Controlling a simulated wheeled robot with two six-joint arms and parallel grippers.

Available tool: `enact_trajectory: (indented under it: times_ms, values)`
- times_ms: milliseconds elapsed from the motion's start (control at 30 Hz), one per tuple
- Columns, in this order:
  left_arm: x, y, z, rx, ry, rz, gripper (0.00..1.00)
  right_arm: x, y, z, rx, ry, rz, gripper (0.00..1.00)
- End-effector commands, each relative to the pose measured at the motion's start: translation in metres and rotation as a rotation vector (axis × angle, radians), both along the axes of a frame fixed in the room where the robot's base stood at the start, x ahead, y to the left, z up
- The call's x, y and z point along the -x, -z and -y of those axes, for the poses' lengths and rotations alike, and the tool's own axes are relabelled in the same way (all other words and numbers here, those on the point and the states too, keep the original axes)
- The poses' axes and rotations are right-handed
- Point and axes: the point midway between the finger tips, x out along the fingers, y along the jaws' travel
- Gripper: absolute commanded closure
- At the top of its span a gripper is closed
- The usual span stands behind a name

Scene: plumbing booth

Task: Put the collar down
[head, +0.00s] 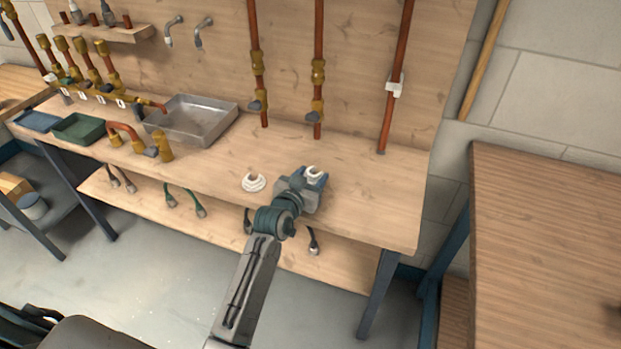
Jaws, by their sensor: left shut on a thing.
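My left gripper (313,180) is over the front right part of the wooden workbench (375,203), shut on a small white collar (314,172). The jaws hide part of this collar, and I cannot tell whether it touches the bench top. A second white ring-shaped piece (253,183) sits on the bench just left of the gripper, apart from it. My right gripper is not in view.
Copper pipes with brass valves (318,72) rise along the back panel; a right-hand pipe carries a white clip (395,85). A metal tray (192,120), green tray (78,129) and brass fittings stand left. The bench right of the gripper is clear.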

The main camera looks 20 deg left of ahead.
Motion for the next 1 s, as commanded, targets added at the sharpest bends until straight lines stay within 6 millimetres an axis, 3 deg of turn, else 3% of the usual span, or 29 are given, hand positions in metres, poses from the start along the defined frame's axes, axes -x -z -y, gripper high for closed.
enact_trajectory:
  times_ms: [400, 433, 533, 867, 1000]
  values:
    - [0.000, 0.003, 0.000, 0.000, 0.000, -0.001, 0.73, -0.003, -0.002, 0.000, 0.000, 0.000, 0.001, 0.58]
    - [0.000, 0.003, 0.000, 0.000, 0.000, -0.001, 0.47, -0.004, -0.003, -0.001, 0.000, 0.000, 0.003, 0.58]
    - [0.000, 0.002, 0.000, 0.000, 0.000, -0.001, 0.29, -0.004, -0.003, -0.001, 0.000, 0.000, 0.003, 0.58]
    - [0.000, 0.000, 0.000, 0.000, 0.000, 0.000, 0.29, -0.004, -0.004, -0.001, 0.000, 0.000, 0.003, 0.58]
    - [0.016, -0.001, -0.002, -0.001, 0.000, 0.000, 0.29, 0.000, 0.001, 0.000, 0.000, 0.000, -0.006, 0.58]
